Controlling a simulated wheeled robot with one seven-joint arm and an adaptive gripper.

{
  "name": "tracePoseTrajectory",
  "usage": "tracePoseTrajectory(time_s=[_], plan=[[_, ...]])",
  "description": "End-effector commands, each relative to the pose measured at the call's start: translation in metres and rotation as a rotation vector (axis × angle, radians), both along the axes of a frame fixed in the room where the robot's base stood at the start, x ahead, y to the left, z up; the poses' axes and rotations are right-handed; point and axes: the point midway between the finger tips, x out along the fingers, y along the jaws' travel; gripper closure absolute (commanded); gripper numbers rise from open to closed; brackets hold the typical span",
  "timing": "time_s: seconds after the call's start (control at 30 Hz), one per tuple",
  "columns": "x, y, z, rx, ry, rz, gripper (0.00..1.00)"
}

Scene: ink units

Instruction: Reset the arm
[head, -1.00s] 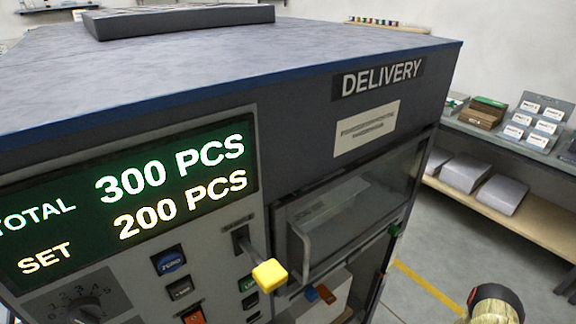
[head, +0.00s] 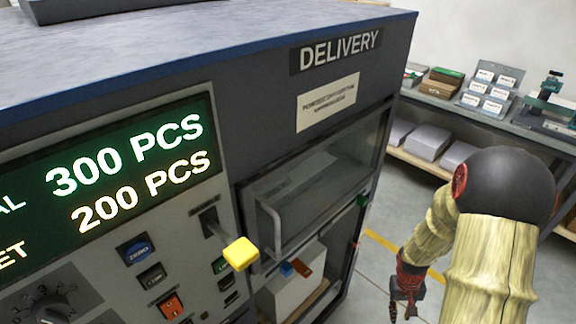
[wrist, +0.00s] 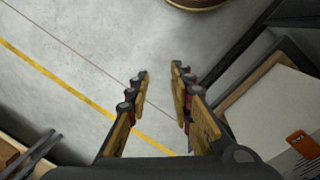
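My gripper (head: 407,292) hangs at the lower right of the head view, to the right of the grey delivery machine (head: 262,105) and apart from it. In the wrist view my gripper (wrist: 160,80) points down over the floor. Its two fingers are spread with a clear gap, and nothing is between them. My arm shows at the right of the head view, bent at a dark round joint, with pale wood-like links.
The machine's panel has a lit display (head: 110,165) reading 300 PCS and 200 PCS, and a yellow-tipped lever (head: 240,253). A paper stack (head: 290,290) sits in its lower bay. A shelf bench (head: 480,115) stands behind. The grey floor (wrist: 75,40) below my gripper is clear.

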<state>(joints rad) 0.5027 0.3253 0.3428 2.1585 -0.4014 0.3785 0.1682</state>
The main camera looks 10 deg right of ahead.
Motion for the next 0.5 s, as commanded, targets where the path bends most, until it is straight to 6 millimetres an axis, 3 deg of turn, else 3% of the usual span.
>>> tracePoseTrajectory(time_s=[0.03,0.2,0.5], plan=[[0.000,0.008,0.026,-0.007,0.002,0.008,0.77],[-0.014,0.044,0.099,0.003,0.019,0.023,0.77],[-0.042,0.119,0.206,0.048,-0.058,0.068,0.77]])
